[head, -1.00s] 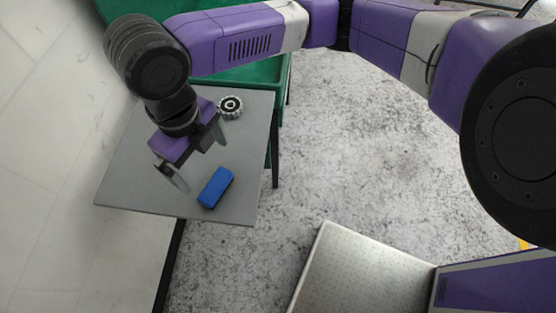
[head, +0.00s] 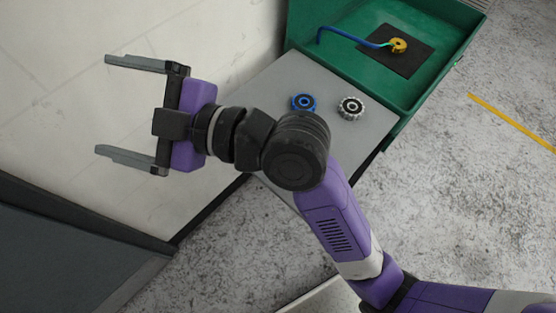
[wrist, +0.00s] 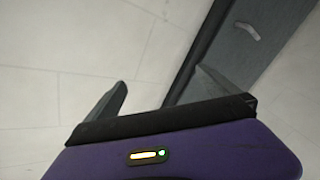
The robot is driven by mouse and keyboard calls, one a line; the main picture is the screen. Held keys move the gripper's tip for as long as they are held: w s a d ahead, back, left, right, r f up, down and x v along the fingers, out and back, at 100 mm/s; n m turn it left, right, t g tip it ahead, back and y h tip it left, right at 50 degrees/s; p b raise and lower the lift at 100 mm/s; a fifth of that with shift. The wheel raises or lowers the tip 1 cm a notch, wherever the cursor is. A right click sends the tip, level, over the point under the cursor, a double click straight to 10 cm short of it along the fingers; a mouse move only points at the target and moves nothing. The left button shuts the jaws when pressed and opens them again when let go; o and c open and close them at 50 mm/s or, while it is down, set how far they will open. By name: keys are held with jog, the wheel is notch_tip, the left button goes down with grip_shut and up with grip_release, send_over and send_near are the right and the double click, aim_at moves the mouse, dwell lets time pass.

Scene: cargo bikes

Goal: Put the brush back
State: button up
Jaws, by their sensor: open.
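My gripper (head: 103,104) is open and empty in the head view, its fingers pointing left in front of the pale wall. Both fingers also show apart in the wrist view (wrist: 161,78), with nothing between them. I cannot surely pick out the brush. A curved blue piece (head: 345,34) runs to a round yellow piece (head: 398,46) on a black mat (head: 385,62) in the green tray (head: 315,43); I cannot tell if this is the brush. The blue block seen earlier on the grey tabletop (head: 340,130) is not in view now.
A blue-rimmed wheel (head: 303,103) and a silver toothed wheel (head: 351,107) lie on the tabletop near the tray. A dark grey panel (head: 60,255) stands at the lower left, and likely shows in the wrist view (wrist: 255,65). Floor is clear at right.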

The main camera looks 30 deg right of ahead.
jog(key=s+d+f+m+t+h, duration=0.4)
jog(key=s+d+f+m+h, duration=0.65)
jog(key=d+f+m, duration=0.45)
jog(key=s+d+f+g+h, duration=0.1)
jog(key=s+d, duration=0.4)
jog(key=s, duration=0.4)
jog(key=s+d+f+m+h, duration=0.1)
jog(key=s+d, duration=0.4)
jog(key=s, duration=0.5)
jog(key=shift+d+f+g, duration=0.35)
jog(key=shift+f+g, duration=0.05)
jog(key=shift+f, duration=0.05)
jog(key=shift+h, duration=0.25)
jog(key=shift+f+b, duration=0.75)
jog(key=shift+f, duration=0.15)
